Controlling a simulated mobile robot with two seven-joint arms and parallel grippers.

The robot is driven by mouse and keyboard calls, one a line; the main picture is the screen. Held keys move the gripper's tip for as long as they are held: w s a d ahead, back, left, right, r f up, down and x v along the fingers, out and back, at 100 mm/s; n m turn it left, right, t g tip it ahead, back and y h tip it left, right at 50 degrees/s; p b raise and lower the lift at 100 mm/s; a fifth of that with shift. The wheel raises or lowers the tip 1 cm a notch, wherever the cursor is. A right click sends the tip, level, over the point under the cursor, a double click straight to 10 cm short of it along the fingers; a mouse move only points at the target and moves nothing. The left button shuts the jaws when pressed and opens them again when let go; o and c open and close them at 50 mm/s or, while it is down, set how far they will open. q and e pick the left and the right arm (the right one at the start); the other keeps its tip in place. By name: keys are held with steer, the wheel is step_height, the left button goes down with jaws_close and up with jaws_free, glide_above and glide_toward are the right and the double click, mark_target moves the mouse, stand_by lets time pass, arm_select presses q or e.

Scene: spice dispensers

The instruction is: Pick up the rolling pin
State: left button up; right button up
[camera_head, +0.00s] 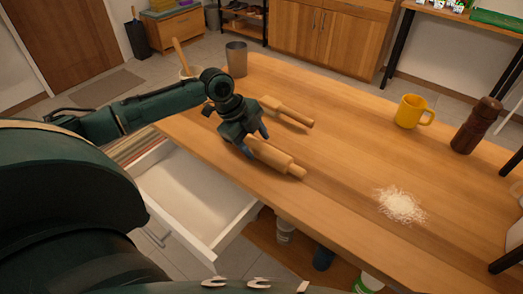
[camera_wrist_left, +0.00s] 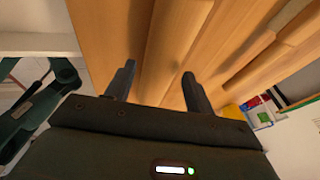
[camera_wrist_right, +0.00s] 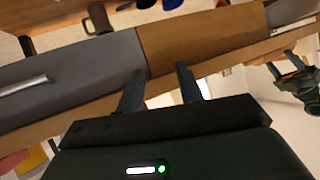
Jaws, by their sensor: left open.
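The rolling pin (camera_head: 271,156), pale wood with a short handle, lies on the wooden table near its front edge. My left gripper (camera_head: 257,142) is over its left part, fingers pointing down around it. In the left wrist view the pin's body (camera_wrist_left: 176,45) runs between the two spread fingers (camera_wrist_left: 160,85); I cannot tell whether they touch it. The pin's far end is hidden by my gripper. My right gripper (camera_wrist_right: 160,85) shows only in its own wrist view, open with nothing between its fingers.
A second wooden pin-like tool (camera_head: 288,112) lies just behind. A metal cup (camera_head: 236,58) stands at the back left, a yellow mug (camera_head: 411,111) and a brown grinder (camera_head: 477,125) at the right. White grains (camera_head: 401,204) are spilled on the table (camera_head: 340,165). An open white drawer (camera_head: 190,190) is below.

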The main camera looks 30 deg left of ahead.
arm_select(q)
steer(key=shift+x, duration=1.15)
steer(key=c, duration=0.9)
